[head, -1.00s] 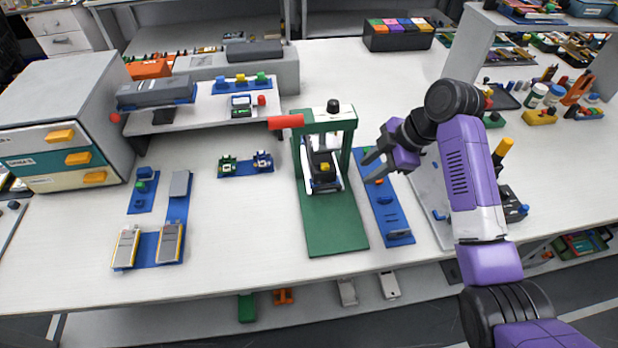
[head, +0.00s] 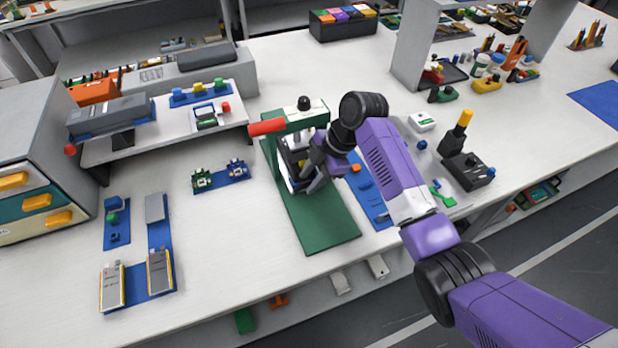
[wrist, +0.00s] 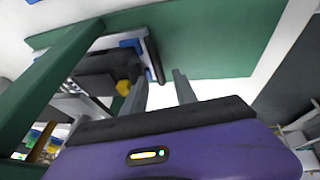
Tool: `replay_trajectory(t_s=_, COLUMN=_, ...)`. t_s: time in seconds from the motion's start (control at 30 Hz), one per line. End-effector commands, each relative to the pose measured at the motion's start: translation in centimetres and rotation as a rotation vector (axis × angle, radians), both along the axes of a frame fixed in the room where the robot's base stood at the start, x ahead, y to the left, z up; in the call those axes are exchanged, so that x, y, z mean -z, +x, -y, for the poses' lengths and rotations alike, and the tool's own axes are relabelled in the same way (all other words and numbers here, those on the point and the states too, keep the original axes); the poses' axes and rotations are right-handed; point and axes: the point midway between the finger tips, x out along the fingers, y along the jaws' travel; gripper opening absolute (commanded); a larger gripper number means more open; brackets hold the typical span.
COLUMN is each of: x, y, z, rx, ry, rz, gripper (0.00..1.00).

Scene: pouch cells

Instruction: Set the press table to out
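The press (head: 326,222) is a green frame on a long green base plate, with a red lever (head: 267,127) pointing left. Its press table (head: 291,170), a dark and pale carriage, sits under the frame, partly hidden by my gripper in the head view. In the wrist view the table (wrist: 148,58) shows at upper left, with a dark block and a yellow knob on it. My gripper (head: 314,187) is at the press's right front side, close to the table. Contact with the table cannot be told.
A blue mat (head: 369,194) with small parts lies right of the press. A blue mat with two small boards (head: 220,176) lies left. Two pouch cells (head: 160,272) lie at front left. A raised shelf (head: 108,149) stands behind. The front of the base plate is clear.

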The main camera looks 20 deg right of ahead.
Motion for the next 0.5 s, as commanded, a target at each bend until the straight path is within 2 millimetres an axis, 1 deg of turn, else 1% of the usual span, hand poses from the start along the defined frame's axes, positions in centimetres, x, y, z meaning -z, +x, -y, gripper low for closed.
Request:
replay_trajectory(t_s=0.1, x=0.55, y=0.06, z=-0.26, rx=0.000, ry=0.000, rz=-0.001, gripper=0.34)
replay_trajectory(t_s=0.37, x=0.67, y=0.10, z=-0.28, rx=0.000, ry=0.000, rz=0.000, gripper=0.34)
replay_trajectory(t_s=0.5, x=0.65, y=0.09, z=-0.26, rx=0.000, ry=0.000, rz=0.000, gripper=0.07)
